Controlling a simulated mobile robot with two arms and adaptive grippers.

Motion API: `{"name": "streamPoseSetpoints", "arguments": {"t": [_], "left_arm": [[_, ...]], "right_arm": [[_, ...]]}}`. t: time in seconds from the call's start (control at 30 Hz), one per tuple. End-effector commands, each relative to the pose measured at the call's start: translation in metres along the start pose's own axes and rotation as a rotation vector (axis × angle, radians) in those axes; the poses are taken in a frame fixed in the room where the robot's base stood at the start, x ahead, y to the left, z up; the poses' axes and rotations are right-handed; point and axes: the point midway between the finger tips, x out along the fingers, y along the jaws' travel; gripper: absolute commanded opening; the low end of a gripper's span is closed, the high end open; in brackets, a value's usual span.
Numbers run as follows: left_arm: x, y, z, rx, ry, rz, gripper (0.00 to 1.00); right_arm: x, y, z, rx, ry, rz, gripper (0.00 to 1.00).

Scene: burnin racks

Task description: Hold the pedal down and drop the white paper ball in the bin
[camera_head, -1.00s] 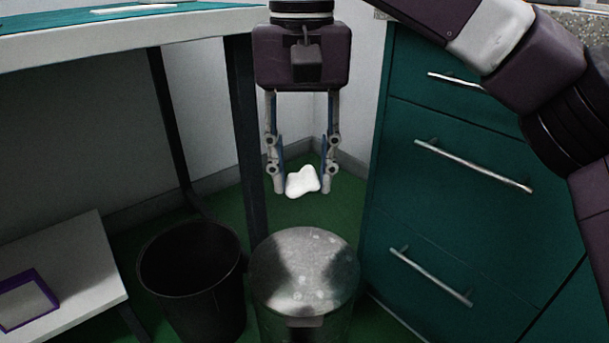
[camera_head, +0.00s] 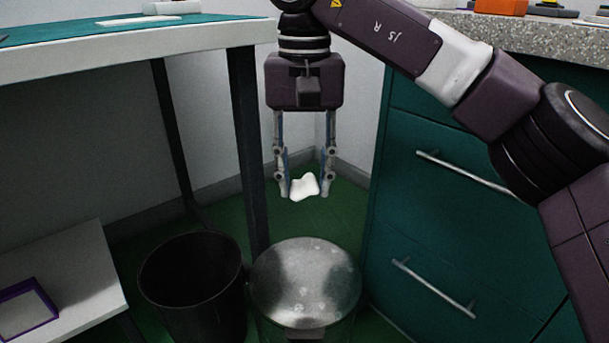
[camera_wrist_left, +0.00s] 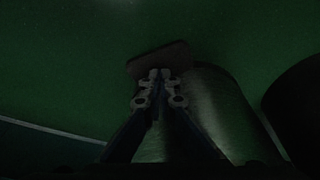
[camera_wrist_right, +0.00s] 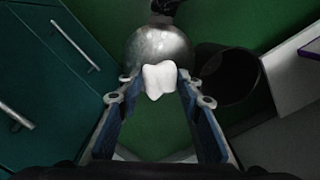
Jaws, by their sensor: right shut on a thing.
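The white paper ball (camera_head: 305,187) is held between the fingertips of my right gripper (camera_head: 304,185), which points down. The ball also shows in the right wrist view (camera_wrist_right: 159,79). The metal pedal bin (camera_head: 305,283) stands on the floor below, its round lid down; in the head view the ball appears just beyond the lid. In the left wrist view my left gripper (camera_wrist_left: 160,75) has its fingers together, at the dark pedal (camera_wrist_left: 152,58) beside the bin's body (camera_wrist_left: 215,110). Whether the fingertips touch the pedal is unclear. The head view does not show my left gripper.
A black open bin (camera_head: 192,280) stands left of the pedal bin. Teal drawers (camera_head: 450,230) with bar handles are close on the right. A table (camera_head: 130,42) with a dark leg is at the left, above a low white shelf (camera_head: 75,265).

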Motion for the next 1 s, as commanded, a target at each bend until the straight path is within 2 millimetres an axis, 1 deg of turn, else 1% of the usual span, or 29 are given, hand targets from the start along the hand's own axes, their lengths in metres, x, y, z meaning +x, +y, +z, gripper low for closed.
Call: {"name": "streamPoseSetpoints", "arguments": {"t": [1.0], "left_arm": [[0.031,0.0,0.009,-0.001,-0.003,0.0,0.0]], "right_arm": [[0.0,0.0,0.0,0.0,0.0,0.0,0.26]]}}
